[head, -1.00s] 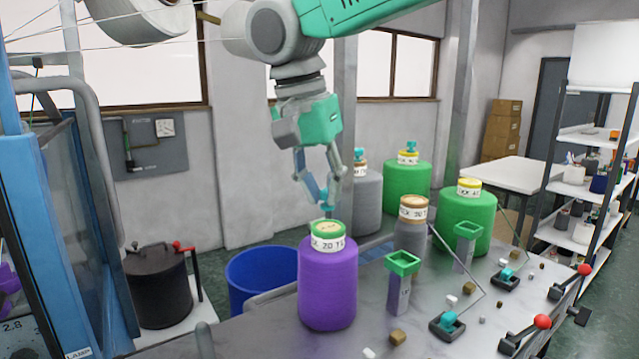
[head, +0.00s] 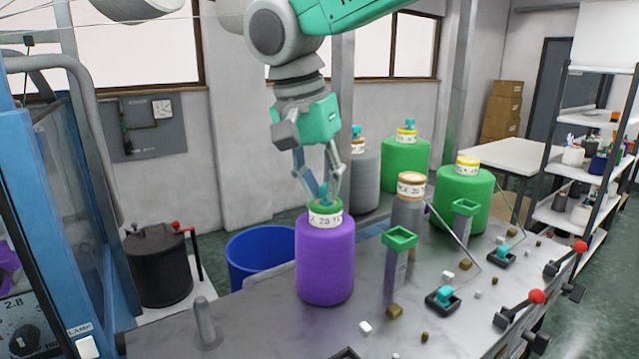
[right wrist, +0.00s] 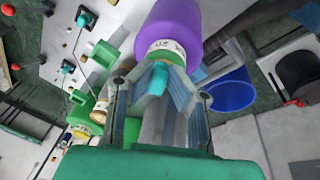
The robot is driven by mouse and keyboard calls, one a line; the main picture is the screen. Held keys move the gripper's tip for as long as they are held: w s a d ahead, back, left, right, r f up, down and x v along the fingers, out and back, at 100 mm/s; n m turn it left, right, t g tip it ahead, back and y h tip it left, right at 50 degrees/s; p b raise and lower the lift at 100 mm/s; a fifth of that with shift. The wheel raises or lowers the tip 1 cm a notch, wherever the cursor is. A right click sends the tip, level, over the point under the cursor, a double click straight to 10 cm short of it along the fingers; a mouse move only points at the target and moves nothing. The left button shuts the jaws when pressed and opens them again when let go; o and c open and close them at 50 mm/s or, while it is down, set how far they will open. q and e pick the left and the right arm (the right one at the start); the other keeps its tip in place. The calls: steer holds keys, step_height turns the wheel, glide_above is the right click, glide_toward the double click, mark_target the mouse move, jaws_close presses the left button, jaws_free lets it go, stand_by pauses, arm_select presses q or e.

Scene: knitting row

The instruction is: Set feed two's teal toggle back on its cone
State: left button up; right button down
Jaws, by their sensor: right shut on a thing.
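The purple yarn cone (head: 325,258) stands upright on the table, with a green-rimmed, white-labelled top (head: 325,215). My right gripper (head: 322,192) points down at this top and is shut on the teal toggle (head: 323,191). In the right wrist view the toggle (right wrist: 158,78) shows between the fingertips, in front of the label of the purple cone (right wrist: 169,28). The toggle's lower end is at or just above the cone's top; I cannot tell if they touch. My left gripper is not in view.
A tan-topped grey cone (head: 408,225), green cones (head: 465,205) and another grey cone (head: 364,185) stand to the right and behind. Green-topped posts (head: 400,240), small blocks and red-knobbed levers (head: 537,297) fill the table's right. A blue bin (head: 262,262) is behind left.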

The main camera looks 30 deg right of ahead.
steer(key=shift+d+f, duration=0.1)
steer(key=shift+d, duration=0.15)
steer(key=shift+s+a+f, duration=0.1)
steer(key=shift+a+f, duration=0.05)
steer(key=shift+f, duration=0.2)
stand_by(0.7)
steer(key=c, duration=1.4)
jaws_free()
steer(key=shift+c, duration=0.2)
steer(key=shift+r, duration=0.2)
steer(key=v, duration=1.1)
steer(key=shift+w+a+r, duration=0.2)
steer(key=shift+w+r, duration=0.1)
steer(key=shift+d, duration=0.1)
